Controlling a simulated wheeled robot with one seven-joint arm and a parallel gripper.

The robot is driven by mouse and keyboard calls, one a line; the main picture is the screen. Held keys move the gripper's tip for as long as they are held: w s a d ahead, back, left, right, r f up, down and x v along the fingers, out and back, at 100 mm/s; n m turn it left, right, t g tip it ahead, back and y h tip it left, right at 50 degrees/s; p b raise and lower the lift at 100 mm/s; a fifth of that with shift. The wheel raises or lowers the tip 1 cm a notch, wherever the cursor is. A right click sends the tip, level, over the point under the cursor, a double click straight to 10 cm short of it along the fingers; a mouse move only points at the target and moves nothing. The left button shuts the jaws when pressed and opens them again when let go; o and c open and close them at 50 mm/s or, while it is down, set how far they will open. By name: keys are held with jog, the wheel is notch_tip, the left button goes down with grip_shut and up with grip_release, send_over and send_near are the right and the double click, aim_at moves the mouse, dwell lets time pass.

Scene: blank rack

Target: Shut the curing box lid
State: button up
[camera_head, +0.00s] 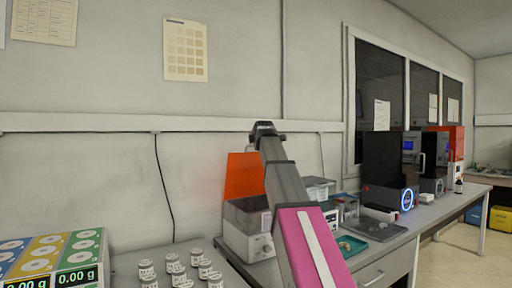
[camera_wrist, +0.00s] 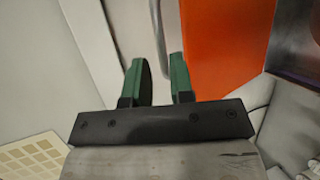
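The curing box (camera_head: 240,222) is a pale box on the bench. Its orange lid (camera_head: 243,175) stands up, open, at the back of the box. In the wrist view the lid (camera_wrist: 225,45) is a large orange panel beside the fingers, with the metallic box rim (camera_wrist: 298,50) next to it. My gripper (camera_head: 264,127) is above and just right of the lid's top edge in the head view. In the wrist view my gripper (camera_wrist: 159,65) shows two green fingers apart with nothing between them. They appear clear of the lid. My arm hides part of the box's right side.
Several small labelled jars (camera_head: 180,270) stand left of the box. A teal tray (camera_head: 372,231), clear containers (camera_head: 318,188) and a black machine (camera_head: 390,165) stand to the right.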

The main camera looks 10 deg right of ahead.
jog(key=x, duration=0.6)
jog(key=shift+w, duration=0.1)
grip_shut()
jog(key=shift+f, duration=0.1)
